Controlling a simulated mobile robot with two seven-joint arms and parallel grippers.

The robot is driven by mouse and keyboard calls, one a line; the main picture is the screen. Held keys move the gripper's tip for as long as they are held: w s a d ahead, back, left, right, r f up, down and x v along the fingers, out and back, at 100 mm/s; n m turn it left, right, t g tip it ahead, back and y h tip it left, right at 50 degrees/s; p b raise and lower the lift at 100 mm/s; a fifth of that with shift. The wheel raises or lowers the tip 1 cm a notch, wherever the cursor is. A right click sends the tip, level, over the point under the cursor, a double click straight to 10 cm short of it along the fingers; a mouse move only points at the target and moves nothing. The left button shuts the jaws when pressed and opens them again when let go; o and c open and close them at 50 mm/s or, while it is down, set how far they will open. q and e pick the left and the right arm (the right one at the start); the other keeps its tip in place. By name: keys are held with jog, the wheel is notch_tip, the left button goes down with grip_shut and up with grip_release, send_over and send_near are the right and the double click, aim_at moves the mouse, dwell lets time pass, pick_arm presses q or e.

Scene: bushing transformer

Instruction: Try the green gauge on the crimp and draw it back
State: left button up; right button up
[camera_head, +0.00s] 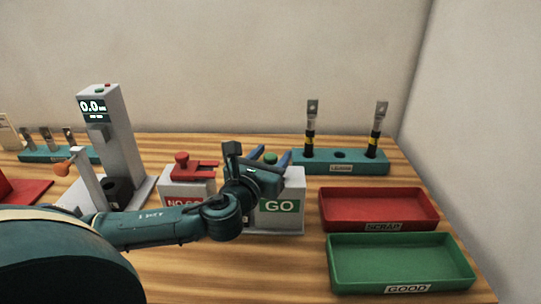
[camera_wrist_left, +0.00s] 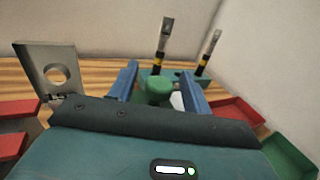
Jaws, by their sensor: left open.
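The green gauge shows as a round green knob (camera_head: 270,158) above the grey GO stand (camera_head: 293,185). The knob also shows in the left wrist view (camera_wrist_left: 158,88). The rest of the gauge is hidden behind my gripper. My left gripper (camera_head: 271,155) is open, with one blue finger on each side of the knob; I cannot tell whether they touch it. Two crimped lugs on black-and-yellow cables, one left (camera_head: 310,130) and one right (camera_head: 377,130), stand upright in a teal rack (camera_head: 340,168) to the right. My right gripper is not in view.
A red gauge (camera_head: 190,165) rests on the NO GO stand (camera_head: 175,190). A grey tester (camera_head: 122,130) with a 0.0 display stands left. A red SCRAP tray (camera_head: 380,207) and a green GOOD tray (camera_head: 400,262) lie right, both empty. Another lug rack (camera_head: 60,154) is far left.

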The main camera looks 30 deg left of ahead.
pick_arm(q)
grip_shut()
dwell(0.4)
jog(key=shift+s+a, duration=0.4)
jog(key=shift+a, duration=0.25)
jog(key=shift+s+a, duration=0.35)
jog(key=shift+a, duration=0.25)
grip_release()
